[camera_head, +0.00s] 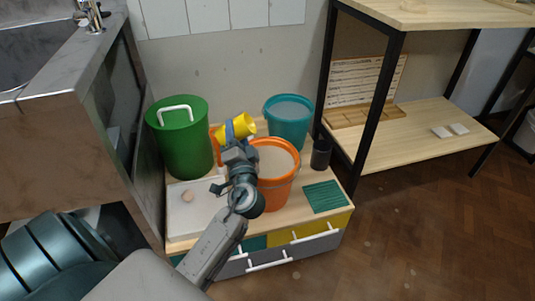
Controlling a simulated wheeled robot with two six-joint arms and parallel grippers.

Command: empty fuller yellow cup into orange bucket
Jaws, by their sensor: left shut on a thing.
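A yellow cup (244,123) is in my left gripper (232,136), which is shut on it. The cup lies tipped well over, nearly on its side, above the back left of the orange bucket (279,191). What is inside the cup cannot be seen. The orange bucket stands on the low wooden-topped cabinet, with a pale surface inside it. My left wrist hides part of its left side. I see no second yellow cup. My right gripper is not in view.
A green lidded bin (185,143) and a teal bucket (287,128) stand behind. A dark cup (320,155) and a green ribbed mat (325,197) are to the right. A white board (190,222) lies left. Part of something orange (214,148) shows behind my gripper.

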